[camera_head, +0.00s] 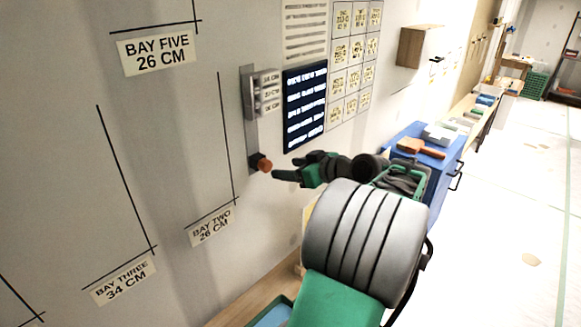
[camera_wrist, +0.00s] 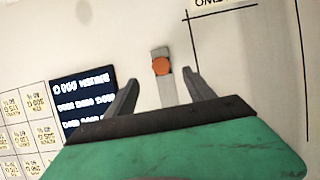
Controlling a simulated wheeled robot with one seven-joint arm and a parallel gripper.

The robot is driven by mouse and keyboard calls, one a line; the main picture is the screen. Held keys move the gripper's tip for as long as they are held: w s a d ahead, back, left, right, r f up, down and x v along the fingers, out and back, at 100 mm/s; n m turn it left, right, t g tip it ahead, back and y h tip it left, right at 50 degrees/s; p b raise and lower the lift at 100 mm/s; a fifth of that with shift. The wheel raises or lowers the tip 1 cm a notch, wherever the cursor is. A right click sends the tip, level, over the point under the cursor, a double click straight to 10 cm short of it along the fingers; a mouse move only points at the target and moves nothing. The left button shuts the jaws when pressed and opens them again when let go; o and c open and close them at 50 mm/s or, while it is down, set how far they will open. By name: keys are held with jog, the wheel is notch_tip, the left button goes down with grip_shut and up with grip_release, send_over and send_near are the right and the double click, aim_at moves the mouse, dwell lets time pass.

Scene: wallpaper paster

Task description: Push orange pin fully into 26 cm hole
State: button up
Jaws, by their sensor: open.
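The orange pin (camera_head: 264,165) stands out from the lower end of a grey metal strip (camera_head: 252,122) on the wall. In the wrist view the pin (camera_wrist: 161,66) shows as a round orange head on the strip (camera_wrist: 167,92), between the two dark fingers. My gripper (camera_head: 292,168) is open and empty, with its fingertips just right of the pin in the head view. Small plates labelled in cm (camera_head: 266,92) sit higher on the strip. How deep the pin sits, and its hole, cannot be seen.
A dark blue text panel (camera_head: 305,106) and a label grid (camera_head: 353,62) are on the wall right of the strip. A blue cabinet (camera_head: 425,160) with items on top stands behind my arm. A "BAY TWO 26 CM" sign (camera_head: 211,227) is lower left.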

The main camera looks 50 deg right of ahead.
aim_at(269, 167)
jog(key=p+x, duration=0.1)
jog(key=x, duration=0.6)
jog(key=shift+w+f+p, duration=0.15)
jog(key=shift+w+p, duration=0.15)
jog(key=shift+p, duration=0.05)
jog(key=shift+a, duration=0.1)
grip_shut()
jog(key=s+b, duration=0.2)
jog(key=s, duration=0.4)
dwell(0.9)
dwell(0.4)
